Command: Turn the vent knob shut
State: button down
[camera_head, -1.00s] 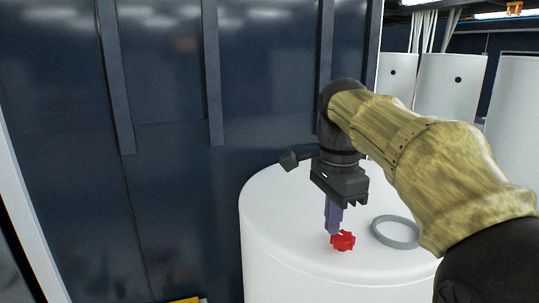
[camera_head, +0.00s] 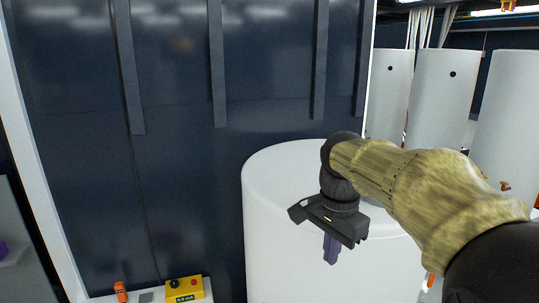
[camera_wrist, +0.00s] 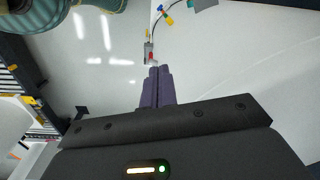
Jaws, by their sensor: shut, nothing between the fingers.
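My gripper (camera_head: 331,262) points down in the head view, with its purple fingers together and nothing between them. They appear against the white side of the large tank (camera_head: 262,225); I cannot tell how far they are from it. The red vent knob does not show in the head view now, and the tank top is largely covered by my arm and wrist. In the wrist view the closed fingers (camera_wrist: 157,72) point towards a pale surface. A small grey and red thing shows just beyond their tips; I cannot tell what it is.
A dark blue panelled wall (camera_head: 175,160) stands behind and left of the tank. A yellow box (camera_head: 185,290) with buttons and a small orange item (camera_head: 121,291) sit at the lower left. Several white tanks (camera_head: 443,95) stand at the back right.

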jog(key=s+d+f+n+b, duration=0.1)
jog(key=s+f+n+b, duration=0.2)
jog(key=f, duration=0.8)
jog(key=s+d+f+n+t+b, duration=0.1)
jog(key=s+f+n+b, duration=0.2)
jog(key=f, duration=0.8)
jog(key=s+d+f+n+t+b, duration=0.1)
jog(key=s+f+n+b, duration=0.2)
jog(key=f+b, duration=0.3)
notch_tip(320, 180, down, 6)
jog(key=shift+s+r+n, duration=0.15)
jog(key=shift+s+n, duration=0.25)
jog(key=shift+n, duration=0.4)
